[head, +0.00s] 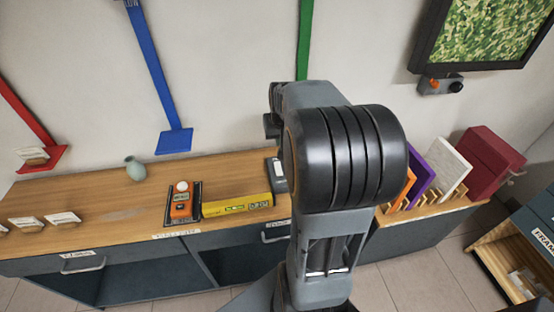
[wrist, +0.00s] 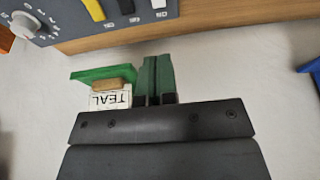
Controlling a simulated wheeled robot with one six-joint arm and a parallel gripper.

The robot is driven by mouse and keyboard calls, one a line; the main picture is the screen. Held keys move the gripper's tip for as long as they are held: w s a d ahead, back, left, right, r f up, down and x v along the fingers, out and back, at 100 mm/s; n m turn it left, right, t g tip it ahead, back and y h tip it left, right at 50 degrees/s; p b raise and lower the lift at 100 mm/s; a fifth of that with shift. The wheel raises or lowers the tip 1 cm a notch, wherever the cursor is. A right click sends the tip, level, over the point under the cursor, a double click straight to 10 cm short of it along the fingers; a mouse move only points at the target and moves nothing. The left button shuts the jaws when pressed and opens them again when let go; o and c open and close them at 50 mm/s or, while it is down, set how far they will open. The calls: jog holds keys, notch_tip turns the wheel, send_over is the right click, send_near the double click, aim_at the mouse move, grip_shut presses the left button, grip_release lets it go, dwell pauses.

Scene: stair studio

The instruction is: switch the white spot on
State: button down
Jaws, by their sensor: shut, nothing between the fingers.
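No lamp or lit spot is plain to see in either view. A grey control panel (wrist: 90,22) shows at the upper left of the wrist view. It has a round white dial (wrist: 25,25), a yellow slider (wrist: 95,9), a dark slider between and a white slider (wrist: 158,4) cut by the top edge. My gripper (wrist: 157,58) is shut and empty, its fingers pointing up toward the panel but apart from it. In the head view my arm hides most of the gripper; a grey device (head: 279,174) shows partly behind the arm.
A green shelf (wrist: 103,73) with a TEAL card (wrist: 110,99) is close beside my fingers. On the wooden counter (head: 110,200) are an orange meter (head: 182,205), a yellow box (head: 236,205) and a vase (head: 134,168). A wall box (head: 440,85) with a black knob hangs below a picture (head: 487,30).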

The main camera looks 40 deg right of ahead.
aim_at(277, 162)
jog(key=x, duration=1.4)
